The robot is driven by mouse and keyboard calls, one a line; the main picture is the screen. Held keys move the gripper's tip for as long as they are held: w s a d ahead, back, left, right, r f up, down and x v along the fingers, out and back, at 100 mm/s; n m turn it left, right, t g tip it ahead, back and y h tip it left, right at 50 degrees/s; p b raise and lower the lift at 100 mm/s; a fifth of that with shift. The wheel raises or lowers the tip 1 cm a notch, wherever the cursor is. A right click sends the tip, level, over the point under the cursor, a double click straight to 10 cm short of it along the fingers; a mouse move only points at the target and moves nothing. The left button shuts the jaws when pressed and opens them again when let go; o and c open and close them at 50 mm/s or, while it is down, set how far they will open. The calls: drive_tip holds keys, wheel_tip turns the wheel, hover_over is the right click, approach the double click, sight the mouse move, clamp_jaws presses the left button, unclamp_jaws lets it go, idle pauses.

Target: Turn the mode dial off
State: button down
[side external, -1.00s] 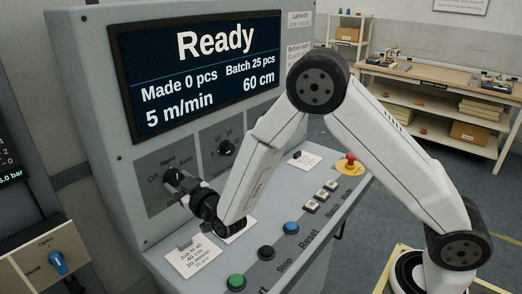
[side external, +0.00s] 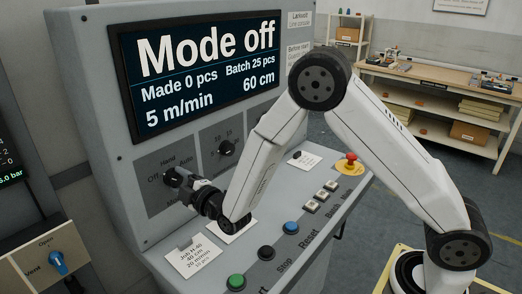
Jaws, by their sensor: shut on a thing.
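The mode dial (side external: 169,176) is a dark knob on a grey plate with the labels Off, Hand and Auto, on the upright face of the machine at left. My gripper (side external: 176,182) is shut on the dial, coming from the lower right. The fingers hide most of the knob, so its pointer cannot be read. The screen (side external: 208,70) above reads "Mode off", with made 0 pcs, batch 25 pcs, 5 m/min and 60 cm.
A second dark knob (side external: 227,148) is right of the dial. The sloped desk holds a job card (side external: 193,258), a green button (side external: 236,282), a blue button (side external: 291,227) and a red emergency stop (side external: 350,160). A blue vent valve (side external: 57,262) is at lower left.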

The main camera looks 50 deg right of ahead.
drive_tip(key=shift+n, duration=1.4)
drive_tip(key=shift+c, duration=0.4)
unclamp_jaws()
drive_tip(key=shift+s, duration=0.1)
drive_tip(key=s, duration=0.7)
drive_tip(key=shift+s+d+f, duration=0.15)
drive_tip(key=shift+s+f, duration=0.05)
drive_tip(key=shift+s, duration=0.15)
drive_tip(key=shift+d, duration=0.1)
